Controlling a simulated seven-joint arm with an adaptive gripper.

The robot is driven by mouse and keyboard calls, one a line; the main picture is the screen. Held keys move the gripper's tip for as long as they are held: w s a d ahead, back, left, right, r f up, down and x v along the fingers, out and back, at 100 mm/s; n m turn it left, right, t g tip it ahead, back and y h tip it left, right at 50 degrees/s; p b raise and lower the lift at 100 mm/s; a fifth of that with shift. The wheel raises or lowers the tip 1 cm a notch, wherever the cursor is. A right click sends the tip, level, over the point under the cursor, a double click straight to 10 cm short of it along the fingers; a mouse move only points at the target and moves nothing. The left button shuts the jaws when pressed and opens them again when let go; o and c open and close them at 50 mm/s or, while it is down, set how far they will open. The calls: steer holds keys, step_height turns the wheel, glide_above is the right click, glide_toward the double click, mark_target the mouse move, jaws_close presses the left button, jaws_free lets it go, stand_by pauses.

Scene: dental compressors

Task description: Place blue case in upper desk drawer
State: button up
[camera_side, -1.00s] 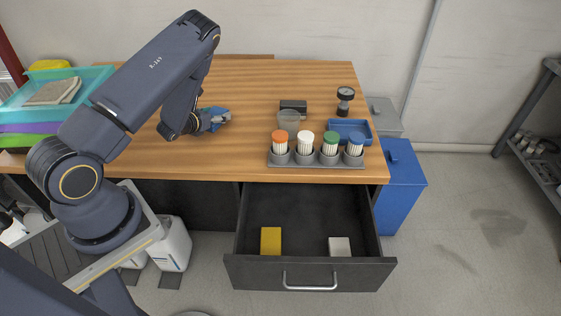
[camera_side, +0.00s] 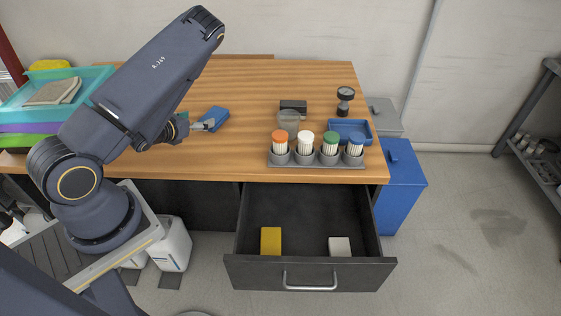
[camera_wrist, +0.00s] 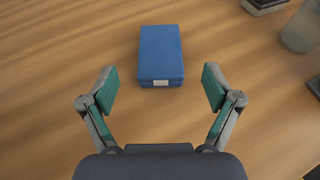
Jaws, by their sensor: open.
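The blue case (camera_side: 215,117) lies flat on the wooden desk, and it also shows in the wrist view (camera_wrist: 161,54) with a small pale clasp on its near end. My gripper (camera_side: 204,126) is just to the left and near side of the case. In the wrist view my gripper (camera_wrist: 158,88) is open and empty, its two green-padded fingers spread wider than the case, which lies ahead of the fingertips, apart from them. The upper desk drawer (camera_side: 312,273) is pulled open, with a yellow block (camera_side: 271,241) and a white block (camera_side: 340,246) inside.
A grey rack (camera_side: 318,164) of capped containers stands at the desk's front right edge. A blue tray (camera_side: 349,139), an hourglass-shaped item (camera_side: 345,101), a black box (camera_side: 293,106) and a clear cup (camera_side: 288,119) stand around it. Teal trays (camera_side: 28,111) sit at left. The drawer's middle is clear.

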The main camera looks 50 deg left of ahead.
steer(key=shift+v, duration=0.95)
steer(key=w+d+r+n+g+h, duration=0.1)
steer(key=w+d+r+n+g, duration=0.2)
steer(key=r+n, duration=0.5)
steer(key=w+d+r+n, duration=0.3)
steer(key=d+r+n, duration=0.25)
steer(key=n, duration=0.55)
steer(key=s+d+r+n+g+h, duration=0.1)
steer(key=s+d+r+n+h, duration=0.2)
steer(key=s+d+r+n, duration=0.3)
steer(key=d+r+n, duration=0.1)
steer(key=d, duration=0.2)
steer(key=shift+d+r+g, duration=0.2)
steer(key=shift+d+g, duration=0.2)
steer(key=shift+o, duration=0.4)
steer(key=s+d+r+n+g, duration=0.1)
steer(key=s+d+r+n, duration=0.1)
steer(key=s, duration=0.3)
steer(key=s+d+r+n+h, duration=0.1)
steer(key=s+d+r+n, duration=0.1)
steer(key=s, duration=0.3)
steer(key=shift+d+n+g, duration=0.4)
steer(key=shift+d+n, duration=0.2)
steer(key=shift+d, duration=0.3)
steer(key=shift+s+d, duration=0.15)
steer(key=shift+s, duration=0.35)
